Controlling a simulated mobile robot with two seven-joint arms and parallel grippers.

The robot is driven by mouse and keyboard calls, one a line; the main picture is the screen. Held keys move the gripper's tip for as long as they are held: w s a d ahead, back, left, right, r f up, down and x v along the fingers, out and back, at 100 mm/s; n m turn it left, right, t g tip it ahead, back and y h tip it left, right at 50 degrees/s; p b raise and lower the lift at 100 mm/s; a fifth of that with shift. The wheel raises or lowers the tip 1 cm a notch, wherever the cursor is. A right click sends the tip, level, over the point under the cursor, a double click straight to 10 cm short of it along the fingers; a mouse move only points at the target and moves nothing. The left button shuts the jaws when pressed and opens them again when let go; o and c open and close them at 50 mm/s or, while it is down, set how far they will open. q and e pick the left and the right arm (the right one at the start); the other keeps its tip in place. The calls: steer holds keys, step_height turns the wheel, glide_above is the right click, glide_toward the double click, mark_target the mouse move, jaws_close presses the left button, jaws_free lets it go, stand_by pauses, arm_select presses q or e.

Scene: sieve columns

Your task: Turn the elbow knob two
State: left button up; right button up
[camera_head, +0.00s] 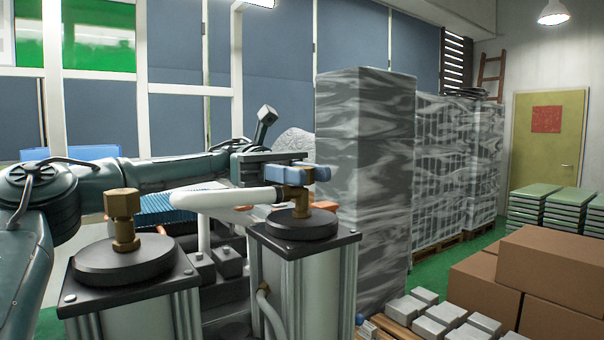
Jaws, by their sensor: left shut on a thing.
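Two columns with round black caps stand in front of me. The left column (130,300) has a brass knob (122,203) upright on its cap, with nothing touching it. The right column (305,285) has a brass elbow knob (297,200) on its cap. My left arm reaches across from the left, behind the left column's knob. My left gripper (303,174), with blue fingers, is shut on the top of the right column's brass knob. The fingers hide part of that knob. My right gripper is not in view.
A white bent pipe (228,199) runs between the columns, just below my left arm. Wrapped stacks (365,180) stand behind on the right. Brown boxes (540,270) and grey blocks (437,318) lie at the lower right. Green floor shows between them.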

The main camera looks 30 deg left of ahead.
mark_target(302, 167)
arm_select(q)
steer(key=o, duration=1)
step_height(302, 167, up, 10)
steer(key=shift+b, duration=0.3)
steer(key=shift+s+f, duration=0.1)
